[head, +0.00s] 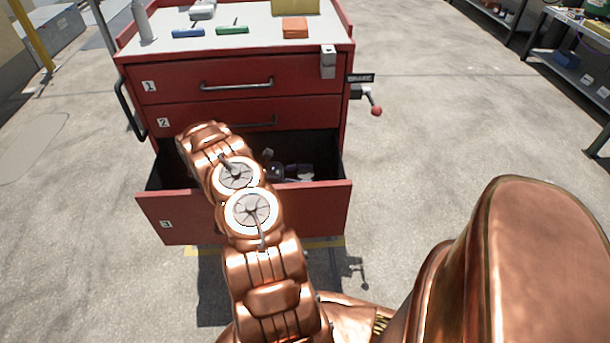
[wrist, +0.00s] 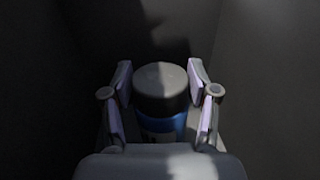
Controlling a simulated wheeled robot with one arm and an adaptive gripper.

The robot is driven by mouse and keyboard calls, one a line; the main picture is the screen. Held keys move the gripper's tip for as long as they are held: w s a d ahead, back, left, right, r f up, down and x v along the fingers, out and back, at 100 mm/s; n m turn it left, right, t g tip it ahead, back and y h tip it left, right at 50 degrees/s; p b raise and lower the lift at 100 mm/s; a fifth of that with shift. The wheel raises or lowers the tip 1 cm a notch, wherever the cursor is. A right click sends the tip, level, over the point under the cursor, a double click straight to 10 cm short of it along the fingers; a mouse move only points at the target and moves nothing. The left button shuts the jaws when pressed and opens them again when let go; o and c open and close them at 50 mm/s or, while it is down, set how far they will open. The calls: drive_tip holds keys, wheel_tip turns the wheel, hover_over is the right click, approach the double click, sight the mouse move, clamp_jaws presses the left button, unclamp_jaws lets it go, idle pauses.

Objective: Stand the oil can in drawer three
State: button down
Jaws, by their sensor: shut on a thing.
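The oil can (wrist: 162,88), with a grey round top and a blue body, sits between the fingers of my gripper (wrist: 160,78) in the wrist view. The gripper is shut on it, with a pad on either side. In the head view my arm reaches into open drawer three (head: 310,212), the lowest of a red cabinet. The can is not clearly seen in the head view. Whether its base touches the drawer floor is hidden.
Drawers one (head: 180,85) and two (head: 190,121) are shut above. A blue item (head: 188,33), a green item (head: 232,30), an orange block (head: 295,27) and a grey bottle (head: 142,22) are on the cabinet top. A red-knobbed lever (head: 375,108) sticks out right.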

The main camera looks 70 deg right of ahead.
drive_tip(key=shift+f, duration=0.25)
drive_tip(key=shift+c, duration=1.5)
unclamp_jaws()
drive_tip(key=shift+r, duration=0.1)
